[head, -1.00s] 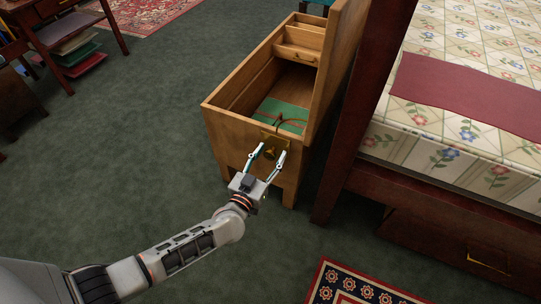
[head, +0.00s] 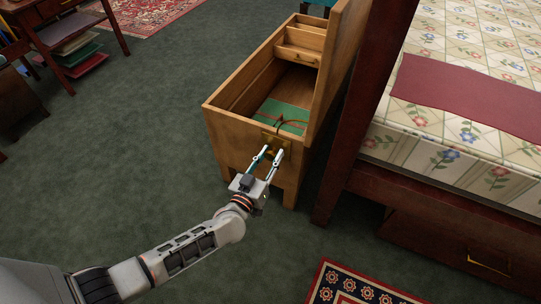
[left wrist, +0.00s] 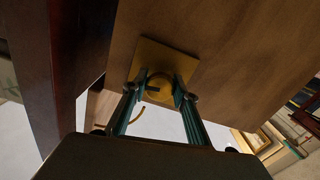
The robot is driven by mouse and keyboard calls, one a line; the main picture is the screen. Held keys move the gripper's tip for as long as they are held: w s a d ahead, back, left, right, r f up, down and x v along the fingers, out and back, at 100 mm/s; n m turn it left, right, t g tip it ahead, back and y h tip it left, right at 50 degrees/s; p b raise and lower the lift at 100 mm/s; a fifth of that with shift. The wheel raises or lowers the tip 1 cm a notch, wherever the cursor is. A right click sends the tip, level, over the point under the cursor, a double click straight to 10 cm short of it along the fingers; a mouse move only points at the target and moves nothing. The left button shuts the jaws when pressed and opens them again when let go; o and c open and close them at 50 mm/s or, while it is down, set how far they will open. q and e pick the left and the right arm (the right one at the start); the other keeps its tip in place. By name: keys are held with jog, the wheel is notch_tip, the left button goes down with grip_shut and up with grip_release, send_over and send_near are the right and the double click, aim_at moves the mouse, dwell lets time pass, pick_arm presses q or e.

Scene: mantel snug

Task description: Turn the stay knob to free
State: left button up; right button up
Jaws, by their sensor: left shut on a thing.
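The stay knob (left wrist: 159,86) is a round brass-coloured knob on a square brass plate (left wrist: 184,62), seen in the left wrist view. The plate is fixed to the end face of a wooden chest (head: 228,138) and also shows in the head view. A small dark mark sits on the knob, left of its middle. My left gripper (head: 273,152) is shut on the knob, with one finger on either side. In the left wrist view its fingers (left wrist: 159,92) cover the knob's sides. My right gripper is not in view.
The chest's lid (head: 341,60) stands upright on its right side. Inside lie a green item (head: 280,112) and a small tray. A bed (head: 420,170) with a dark red post stands close on the right. Open carpet (head: 130,140) lies to the left.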

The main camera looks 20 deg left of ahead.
pick_arm(q)
jog(key=n, duration=0.3)
jog(key=shift+f+n, duration=0.1)
jog(key=shift+n, duration=0.3)
jog(key=n, duration=0.3)
jog(key=shift+s+d, duration=0.1)
jog(key=n, duration=0.7)
jog(key=shift+b, duration=0.4)
jog(key=shift+n, duration=1)
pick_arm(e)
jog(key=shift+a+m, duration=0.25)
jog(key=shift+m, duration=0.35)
pick_arm(q)
jog(key=shift+d+n, duration=0.1)
jog(key=shift+n, duration=0.2)
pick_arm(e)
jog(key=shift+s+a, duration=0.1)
pick_arm(q)
jog(key=o, duration=1.1)
